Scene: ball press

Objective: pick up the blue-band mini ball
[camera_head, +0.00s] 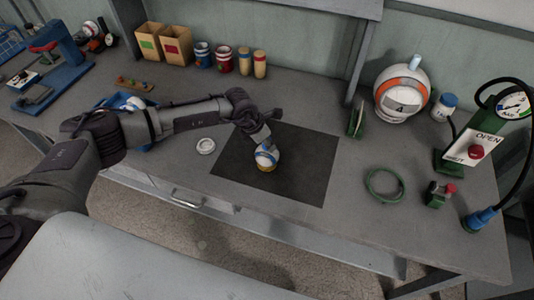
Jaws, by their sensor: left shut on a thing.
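The blue-band mini ball (267,157), white with a blue stripe, is at the end of my left arm above the black mat (305,175). My left gripper (266,149) is shut on it from above, and the fingers hide part of its top. A yellowish piece shows right under the ball; I cannot tell whether it is part of the ball or a ring on the mat. My right gripper is not in view.
A blue tray (103,104) sits partly hidden behind my left arm. A white lid (205,146) lies left of the mat. A green ring (384,185), a large orange-banded ball (402,92) and a panel marked OPEN (472,147) are to the right. Cardboard bins (177,45) stand at the back.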

